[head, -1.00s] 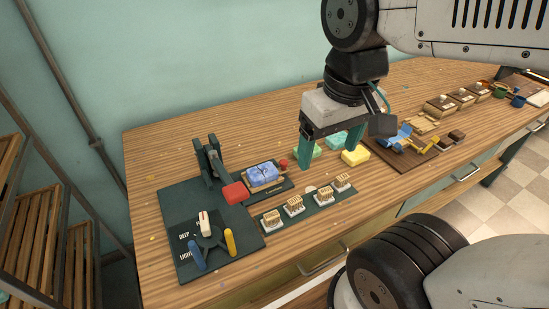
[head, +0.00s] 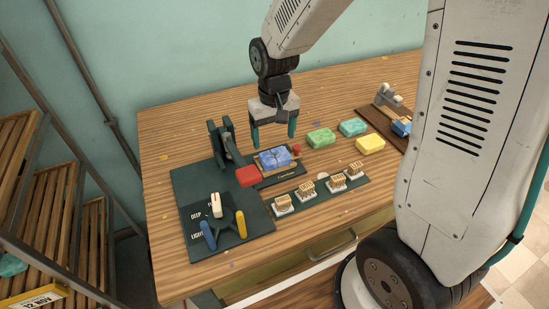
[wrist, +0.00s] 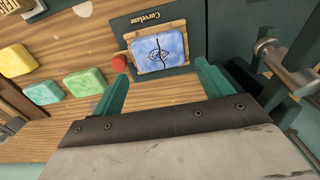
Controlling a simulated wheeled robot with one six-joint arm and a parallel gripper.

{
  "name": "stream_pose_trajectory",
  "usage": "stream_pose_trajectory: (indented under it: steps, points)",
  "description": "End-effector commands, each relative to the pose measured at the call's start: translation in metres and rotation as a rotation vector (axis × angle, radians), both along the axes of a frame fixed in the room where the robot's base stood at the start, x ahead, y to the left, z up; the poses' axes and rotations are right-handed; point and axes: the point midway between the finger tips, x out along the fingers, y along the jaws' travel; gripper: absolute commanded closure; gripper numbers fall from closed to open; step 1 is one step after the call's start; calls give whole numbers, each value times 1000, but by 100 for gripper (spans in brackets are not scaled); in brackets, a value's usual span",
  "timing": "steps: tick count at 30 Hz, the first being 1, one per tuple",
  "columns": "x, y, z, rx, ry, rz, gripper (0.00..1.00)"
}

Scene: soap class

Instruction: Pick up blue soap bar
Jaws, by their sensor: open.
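The blue soap bar (head: 274,158) lies in a shallow wooden holder (head: 293,153) on a dark board on the table. In the wrist view the blue soap bar (wrist: 158,54) shows dark line markings on its top, just beyond the fingertips. My gripper (head: 274,142) is open and empty, with green fingers pointing down. In the head view it is above and behind the bar. In the wrist view my gripper (wrist: 160,85) has its two fingers apart, with the bar ahead of the gap between them.
A red block (head: 248,176) and a dark lever stand (head: 222,143) are left of the bar. A red knob (head: 296,149) is at its right. Green (head: 321,138), teal (head: 353,127) and yellow (head: 370,144) bars lie further right.

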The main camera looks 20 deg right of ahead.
Motion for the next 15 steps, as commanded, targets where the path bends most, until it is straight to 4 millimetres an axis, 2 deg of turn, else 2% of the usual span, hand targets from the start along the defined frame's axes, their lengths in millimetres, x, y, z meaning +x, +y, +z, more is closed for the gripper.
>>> stream_pose_trajectory:
  steps: [10,15]
  points:
    - [-3,-2,-48,0,4,0,22]
    - [-3,-2,-61,0,2,0,22]
